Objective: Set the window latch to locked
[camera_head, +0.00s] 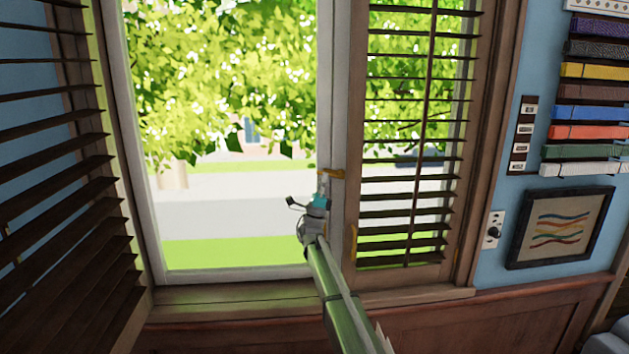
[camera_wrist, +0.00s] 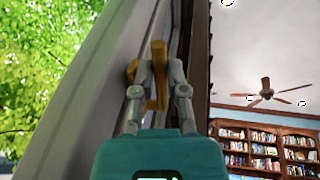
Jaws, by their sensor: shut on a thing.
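The window latch is a small brass-coloured handle (camera_head: 335,173) on the light window frame's upright, beside the edge of the right shutter. In the head view it lies roughly level. In the wrist view the latch (camera_wrist: 159,75) stands between my two fingers, with a short piece showing past the left finger. My gripper (camera_head: 323,182) is at the latch, shut on it, and its fingers hide part of it. In the wrist view, my gripper (camera_wrist: 156,82) has one grey finger on each side of the brass bar. I cannot tell whether the latch is locked.
A dark slatted shutter (camera_head: 410,150) stands close on the right, and another (camera_head: 60,190) is at the left. A brass fitting (camera_head: 352,243) sits lower on the right shutter's edge. The wooden sill (camera_head: 230,299) runs below. A framed picture (camera_head: 562,228) hangs at the right.

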